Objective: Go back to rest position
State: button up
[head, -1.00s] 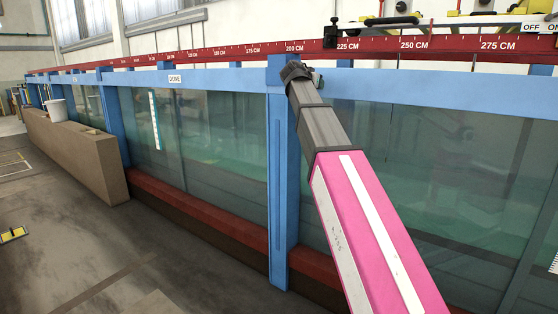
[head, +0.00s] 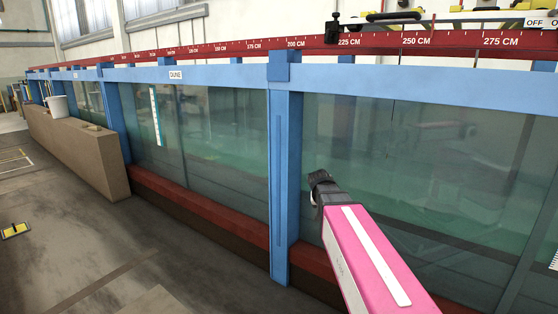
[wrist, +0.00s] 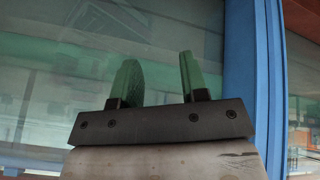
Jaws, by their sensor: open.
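My gripper (wrist: 158,80) shows in the wrist view with two green fingers standing apart and nothing between them. It is open and empty. Behind the fingers is the flume's glass wall (wrist: 60,80), with a blue upright post (wrist: 241,70) to the right. In the head view my pink arm reaches up from the bottom right. Its dark end is in front of the glass (head: 420,150), right of the blue post (head: 284,190). The fingers cannot be made out in the head view.
A blue beam (head: 400,82) and a red rail (head: 190,50) with centimetre marks run along the flume top. A brown block (head: 80,150) with a white bucket (head: 58,106) stands at left. A yellow-black object (head: 15,230) lies at far left. The grey floor (head: 120,250) between is mostly clear.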

jog(key=s+f+n+g+y, duration=0.2)
jog(key=s+f+g+y, duration=0.1)
jog(key=s+f, duration=1.4)
jog(key=shift+s+f+g, duration=0.25)
jog(key=shift+s+g, duration=0.35)
jog(key=shift+g, duration=0.1)
jog(key=shift+a, duration=0.1)
